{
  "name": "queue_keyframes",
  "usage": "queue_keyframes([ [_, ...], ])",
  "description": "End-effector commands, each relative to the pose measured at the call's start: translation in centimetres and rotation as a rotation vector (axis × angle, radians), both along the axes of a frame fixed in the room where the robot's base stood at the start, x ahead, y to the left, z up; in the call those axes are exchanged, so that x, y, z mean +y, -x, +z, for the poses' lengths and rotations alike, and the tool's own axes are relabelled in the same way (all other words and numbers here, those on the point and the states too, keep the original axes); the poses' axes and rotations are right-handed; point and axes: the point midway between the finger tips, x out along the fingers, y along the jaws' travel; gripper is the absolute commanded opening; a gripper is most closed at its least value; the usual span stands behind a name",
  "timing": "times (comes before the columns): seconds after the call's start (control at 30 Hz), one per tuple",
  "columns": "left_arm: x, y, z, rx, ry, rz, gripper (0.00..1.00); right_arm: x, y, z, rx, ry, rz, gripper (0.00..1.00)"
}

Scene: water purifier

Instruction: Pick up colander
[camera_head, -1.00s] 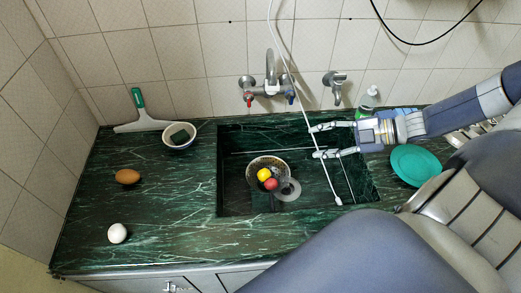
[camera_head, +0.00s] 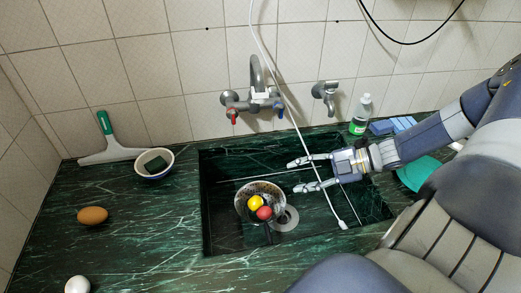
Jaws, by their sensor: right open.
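The colander (camera_head: 243,206) is a small metal bowl in the sink, towards its left side. A yellow fruit (camera_head: 254,202) and a red fruit (camera_head: 264,213) lie in it. My right gripper (camera_head: 291,176) reaches in from the right over the sink. Its fingers are open and empty, pointing left, to the upper right of the colander and apart from it in the picture. My left gripper is not in view.
A white hose (camera_head: 297,124) hangs into the sink beside my right gripper. A faucet (camera_head: 256,98) is on the wall behind.

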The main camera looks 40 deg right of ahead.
Motion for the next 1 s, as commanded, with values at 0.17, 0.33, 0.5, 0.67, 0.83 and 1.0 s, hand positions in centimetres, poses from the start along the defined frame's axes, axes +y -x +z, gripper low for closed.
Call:
queue_keyframes([
  [0.17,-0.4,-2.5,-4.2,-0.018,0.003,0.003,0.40,0.0,0.0,-6.3,0.000,0.000,0.000,0.44],
  [0.33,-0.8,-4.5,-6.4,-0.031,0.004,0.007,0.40,0.0,0.0,-10.7,0.000,0.000,0.000,0.44],
  [0.5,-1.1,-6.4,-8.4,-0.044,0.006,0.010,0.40,0.0,0.0,-15.1,0.000,0.000,0.000,0.44],
  [0.67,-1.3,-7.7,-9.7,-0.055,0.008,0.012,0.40,0.0,0.0,-18.5,0.000,0.000,0.000,0.44],
  [0.83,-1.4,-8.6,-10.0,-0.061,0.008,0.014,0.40,0.0,0.0,-20.4,-0.001,0.001,0.000,0.44],
  [1.0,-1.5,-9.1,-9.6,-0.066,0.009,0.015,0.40,0.4,-0.3,-21.0,0.000,-0.002,0.001,0.44],
])
